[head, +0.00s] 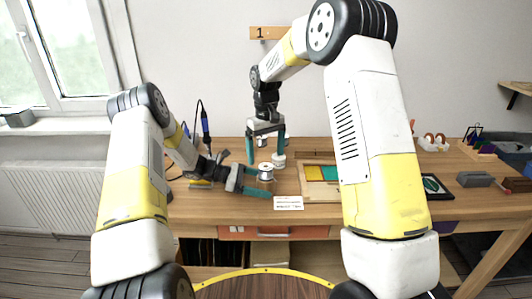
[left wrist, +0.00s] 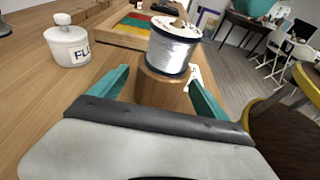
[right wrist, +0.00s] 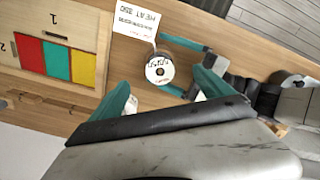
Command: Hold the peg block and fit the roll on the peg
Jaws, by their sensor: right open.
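The roll (head: 265,171), a spool of silvery wire with dark-edged flanges, sits upright on top of the wooden peg block (left wrist: 160,90). The roll also shows in the left wrist view (left wrist: 174,46) and, from above with its labelled end, in the right wrist view (right wrist: 159,69). The peg is hidden inside the roll.
A white flux bottle (left wrist: 68,45) stands behind the block. A tray with red, green and yellow panels (right wrist: 55,60) lies to its right in the head view. A white card (head: 289,203) lies at the table's front edge. Bare wood (head: 205,215) shows at the front left.

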